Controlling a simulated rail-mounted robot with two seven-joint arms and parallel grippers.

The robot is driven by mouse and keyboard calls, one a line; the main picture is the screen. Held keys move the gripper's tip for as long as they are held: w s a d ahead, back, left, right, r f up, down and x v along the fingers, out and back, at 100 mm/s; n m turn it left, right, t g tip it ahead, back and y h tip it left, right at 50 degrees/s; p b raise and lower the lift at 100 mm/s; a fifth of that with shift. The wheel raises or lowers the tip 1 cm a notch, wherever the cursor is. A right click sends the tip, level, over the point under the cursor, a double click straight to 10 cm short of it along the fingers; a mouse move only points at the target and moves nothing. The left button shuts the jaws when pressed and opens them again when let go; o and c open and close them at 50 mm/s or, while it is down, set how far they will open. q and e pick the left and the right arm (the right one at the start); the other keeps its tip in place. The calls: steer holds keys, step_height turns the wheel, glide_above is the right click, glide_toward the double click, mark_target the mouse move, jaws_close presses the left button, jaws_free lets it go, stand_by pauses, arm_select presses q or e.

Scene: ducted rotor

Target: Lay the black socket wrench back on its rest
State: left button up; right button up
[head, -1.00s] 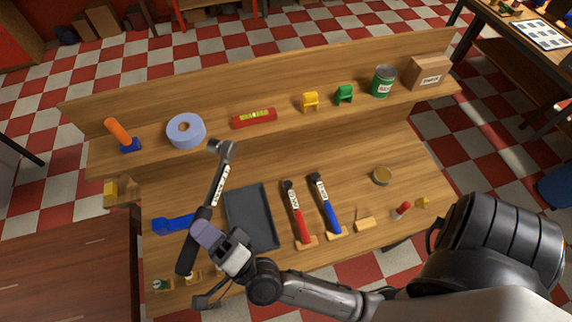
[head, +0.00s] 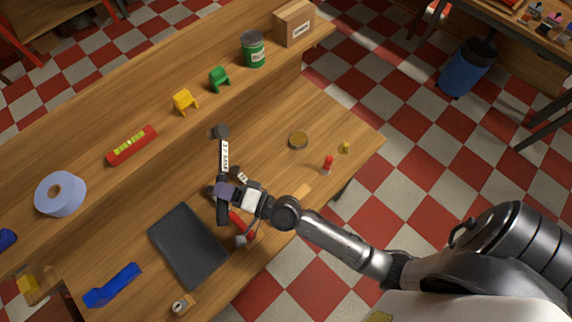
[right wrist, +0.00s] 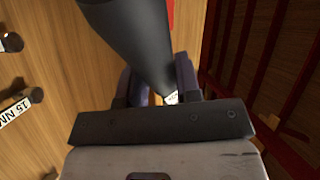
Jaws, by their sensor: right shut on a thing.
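The black socket wrench (head: 224,152) has a dark ratchet head and a white label. My right gripper (head: 226,192) is shut on its black handle, and the wrench head points to the back of the bench. In the right wrist view, the dark handle (right wrist: 128,35) passes between the fingers (right wrist: 160,84). A small wooden block (head: 302,191), which looks like an empty rest, lies right of the gripper, partly behind my arm. The red-handled wrench (head: 242,226) is below the gripper, partly hidden. My left gripper is not in view.
A dark tray (head: 188,246) lies to the left, with a blue tool (head: 112,286) beyond it. A round tin (head: 298,140) and a red-topped item (head: 327,164) stand on the right. The shelf holds a red level (head: 132,145), tape (head: 60,193), a green can (head: 253,50) and a box (head: 293,24).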

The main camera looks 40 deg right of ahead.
steer(key=w+d+f+n+g+b, duration=0.2)
steer(key=d+f+n+g, duration=0.4)
steer(key=f, duration=0.6)
steer(key=d+f+n+g+h+b, duration=0.1)
steer(key=d+f, duration=0.3)
steer(key=d, duration=0.4)
steer(key=s+d+f+n+g+h+b, duration=0.1)
steer(key=d+f+g, duration=0.3)
steer(key=d, duration=0.4)
steer(key=shift+f+n+g+h, duration=0.3)
steer(key=shift+f+n+h, duration=0.1)
steer(key=shift+f+h, duration=0.2)
step_height(320, 180, down, 5)
steer(key=b, duration=0.3)
steer(key=shift+f, duration=0.3)
